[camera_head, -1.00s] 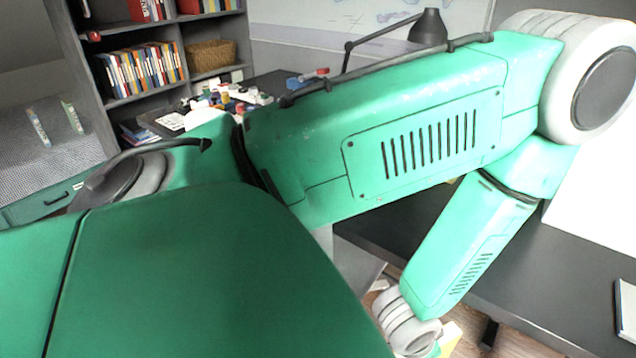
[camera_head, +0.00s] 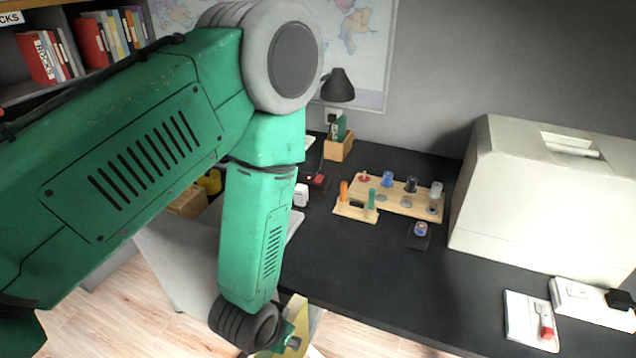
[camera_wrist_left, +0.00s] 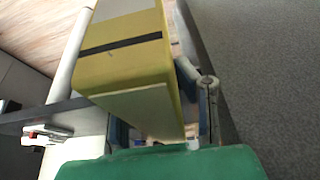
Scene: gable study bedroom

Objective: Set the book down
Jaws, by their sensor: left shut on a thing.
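A yellow book (camera_wrist_left: 125,50) with a dark band across its cover fills the middle of the left wrist view. My left gripper (camera_wrist_left: 160,112) is shut on it, with fingers on both sides of the book. In the head view, a yellow part of the book (camera_head: 298,322) shows at the bottom edge, beside my left wrist and in front of the dark desk's edge. Its lower part is cut off there. My right gripper is in neither view.
The dark desk (camera_head: 390,290) has bare room at its front middle. Wooden floor lies below.

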